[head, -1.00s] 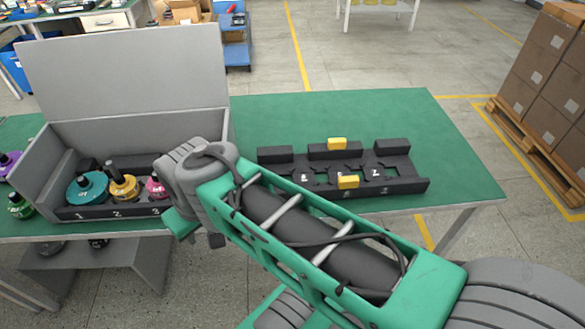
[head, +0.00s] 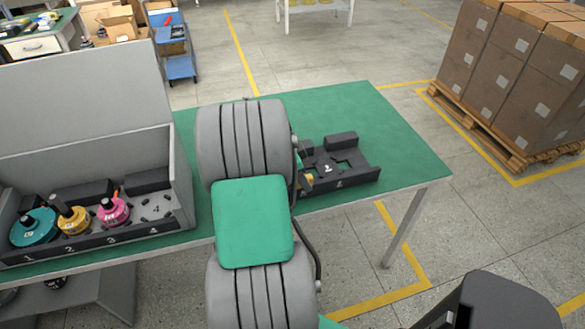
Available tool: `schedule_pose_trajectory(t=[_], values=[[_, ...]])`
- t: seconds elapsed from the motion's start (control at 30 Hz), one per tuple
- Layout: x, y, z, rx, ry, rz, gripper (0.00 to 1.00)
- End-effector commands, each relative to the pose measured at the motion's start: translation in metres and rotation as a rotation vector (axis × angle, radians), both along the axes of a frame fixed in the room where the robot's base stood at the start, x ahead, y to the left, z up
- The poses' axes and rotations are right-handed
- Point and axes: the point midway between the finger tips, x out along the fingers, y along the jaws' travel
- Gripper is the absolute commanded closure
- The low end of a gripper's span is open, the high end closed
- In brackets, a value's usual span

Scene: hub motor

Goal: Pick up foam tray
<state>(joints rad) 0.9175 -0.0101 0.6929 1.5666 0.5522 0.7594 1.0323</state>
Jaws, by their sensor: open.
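The dark foam tray (head: 362,176) lies flat on the green table, right of centre in the head view. It has raised blocks along its back edge and cut-outs with white marks. My arm stands in front of its left part and hides that part. A bit of a yellow grip (head: 308,181) on the tray shows beside the arm. I cannot make out my gripper's fingers in the head view. Nothing is seen touching the tray.
A grey open-lidded box (head: 182,190) stands on the table at left, with numbered slots holding a teal part (head: 35,227), a yellow part (head: 74,220) and a pink part (head: 114,210); slot 4 looks empty. The green table (head: 400,150) is clear right of the tray. Stacked cartons (head: 510,75) stand beyond.

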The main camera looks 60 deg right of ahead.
Motion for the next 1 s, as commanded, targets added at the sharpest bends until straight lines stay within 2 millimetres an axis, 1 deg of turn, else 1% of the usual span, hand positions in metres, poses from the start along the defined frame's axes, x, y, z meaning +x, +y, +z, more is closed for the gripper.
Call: schedule_pose_trajectory(t=[0.1,0.2,0.43,1.0], values=[[-0.007,-0.004,-0.020,0.004,0.002,0.000,0.53],[-0.009,-0.008,-0.031,0.001,0.000,0.002,0.53],[-0.009,-0.009,-0.034,0.000,-0.001,0.004,0.54],[-0.009,-0.008,-0.033,0.000,-0.001,0.004,1.00]])
